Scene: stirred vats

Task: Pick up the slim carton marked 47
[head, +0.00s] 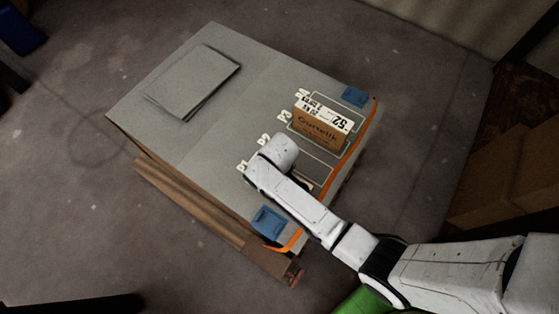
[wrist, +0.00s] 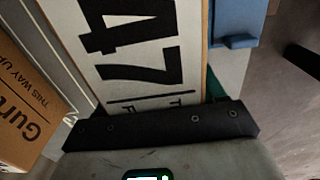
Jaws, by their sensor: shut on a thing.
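The slim carton marked 47 (wrist: 150,60) fills the upper middle of the wrist view. Its white label with big black digits faces the camera, and a thin brown edge shows along its sides. My gripper (wrist: 160,125) is shut on this carton; a dark bar crosses in front of the carton's near end. A sliver of green shows at the carton's right side. In the head view my white arm reaches over the pallet's near part and hides the fingers and most or all of the carton. I cannot tell whether the carton touches the surface below.
A brown carton marked 52 (head: 321,124) stands on the grey-topped pallet stack (head: 215,130); a brown carton (wrist: 22,115) is close left in the wrist view. Blue corner pieces (head: 269,222) and orange straps (head: 290,243) lie along the edge. A flat grey sheet (head: 193,82) lies farther back.

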